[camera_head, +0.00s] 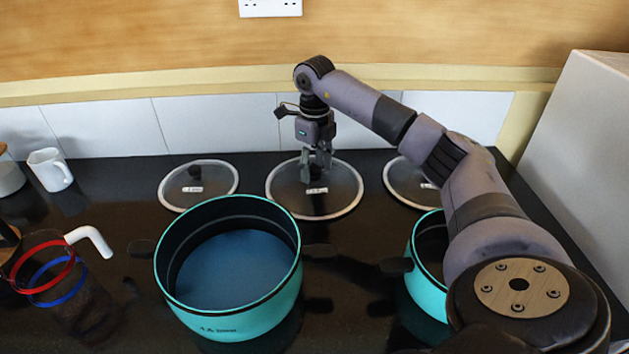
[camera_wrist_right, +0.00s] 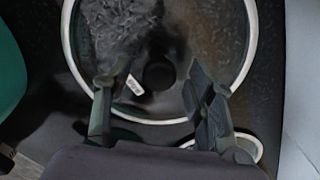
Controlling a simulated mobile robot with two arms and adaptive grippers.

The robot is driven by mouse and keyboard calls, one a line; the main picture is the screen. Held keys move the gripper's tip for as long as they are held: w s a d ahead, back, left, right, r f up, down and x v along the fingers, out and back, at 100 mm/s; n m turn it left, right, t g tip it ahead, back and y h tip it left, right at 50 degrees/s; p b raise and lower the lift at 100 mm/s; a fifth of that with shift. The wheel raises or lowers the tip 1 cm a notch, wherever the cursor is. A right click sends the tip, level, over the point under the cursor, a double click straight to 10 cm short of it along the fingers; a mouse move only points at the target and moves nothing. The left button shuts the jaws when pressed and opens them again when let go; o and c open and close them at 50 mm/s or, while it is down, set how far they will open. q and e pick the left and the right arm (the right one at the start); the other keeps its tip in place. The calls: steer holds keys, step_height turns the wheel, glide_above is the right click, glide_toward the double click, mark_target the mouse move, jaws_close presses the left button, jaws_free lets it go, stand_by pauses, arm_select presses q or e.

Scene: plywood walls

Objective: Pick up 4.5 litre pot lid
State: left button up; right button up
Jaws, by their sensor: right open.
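Three round glass lids with pale rims and dark knobs lie in a row on the black worktop: a left lid (camera_head: 170,198), a middle lid (camera_head: 342,205) and a right lid (camera_head: 403,188). Their small labels are too small to read. My right gripper (camera_head: 316,176) points down over the middle lid, its open fingers on either side of the knob. In the right wrist view, the fingers (camera_wrist_right: 158,88) are spread with the dark knob (camera_wrist_right: 159,75) between them; contact cannot be told. The lid's rim (camera_wrist_right: 250,55) shows around them. My left gripper is out of view.
A large turquoise pot (camera_head: 235,318) with a "litre" label stands front centre. A smaller turquoise pot (camera_head: 425,285) is partly behind my right arm. A white mug (camera_head: 50,170) and a glass jug (camera_head: 85,300) stand left. A tiled wall (camera_head: 215,125) closes off the back.

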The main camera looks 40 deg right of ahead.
steer(key=shift+f, duration=0.45)
jaws_close()
stand_by(0.4)
